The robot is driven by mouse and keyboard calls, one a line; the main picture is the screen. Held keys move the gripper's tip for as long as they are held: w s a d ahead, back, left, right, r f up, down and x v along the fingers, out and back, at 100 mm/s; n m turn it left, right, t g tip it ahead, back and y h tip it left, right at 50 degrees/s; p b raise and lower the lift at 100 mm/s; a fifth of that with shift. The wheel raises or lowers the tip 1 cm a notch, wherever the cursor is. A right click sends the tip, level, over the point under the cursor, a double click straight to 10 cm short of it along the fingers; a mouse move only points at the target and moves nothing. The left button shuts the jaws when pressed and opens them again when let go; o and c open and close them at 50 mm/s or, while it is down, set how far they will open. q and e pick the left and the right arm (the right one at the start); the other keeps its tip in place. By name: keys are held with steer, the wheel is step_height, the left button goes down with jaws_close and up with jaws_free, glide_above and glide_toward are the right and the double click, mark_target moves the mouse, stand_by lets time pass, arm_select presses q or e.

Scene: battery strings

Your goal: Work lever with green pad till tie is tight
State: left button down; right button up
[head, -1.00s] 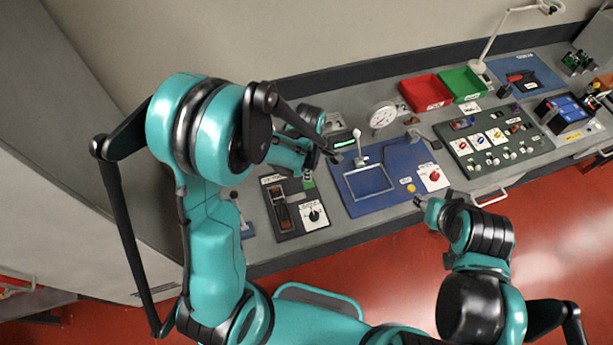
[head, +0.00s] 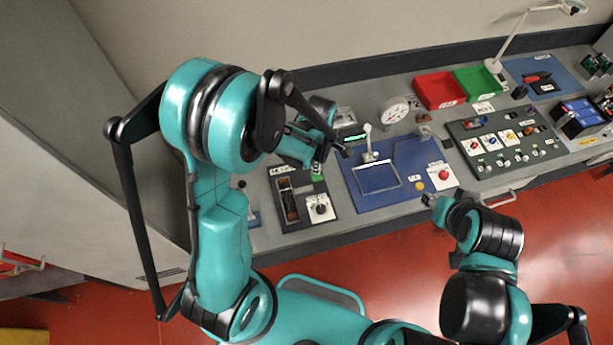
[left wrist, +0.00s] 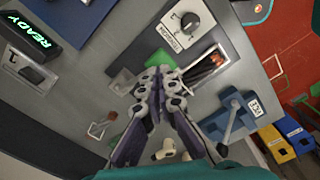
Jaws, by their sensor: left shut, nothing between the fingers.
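The green pad (left wrist: 158,61) shows in the left wrist view, partly covered by my left gripper. In the head view a green patch (head: 318,175) sits at the upper right of a black panel (head: 331,219) with a slot and a knob. My left gripper (left wrist: 157,82) is shut and empty, its fingertips over or just in front of the pad; I cannot tell if they touch. In the head view the left gripper (head: 342,151) is above the panel's back side. The tie cannot be made out. My right gripper (head: 431,200) is near the bench front, its fingers too small to judge.
A display (left wrist: 34,38) reads READY. A blue mat (head: 403,155) with a metal frame and a white-knobbed lever (head: 367,130) lies right of the panel. A blue lever device (left wrist: 229,120) stands on the other side. Red (head: 440,91) and green (head: 477,83) trays stand behind.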

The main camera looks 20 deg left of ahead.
mark_target(317, 177)
arm_select(q)
steer(key=shift+f, duration=0.1)
steer(key=shift+s+d+f+b, duration=0.15)
steer(key=shift+s+f+b, duration=0.05)
steer(key=shift+f+b, duration=1.6)
steer(key=shift+s+d+f+b, duration=0.1)
steer(key=shift+s+f+b, duration=0.05)
steer(key=shift+f+b, duration=1.6)
steer(key=shift+r, duration=0.15)
steer(key=r+p, duration=0.2)
steer(key=r, duration=0.1)
steer(key=r+p, duration=0.3)
steer(key=w+r+p, duration=0.1)
steer(key=r+p, duration=0.1)
steer(key=r, duration=0.2)
steer(key=shift+a, duration=0.35)
steer(key=shift+f, duration=0.2)
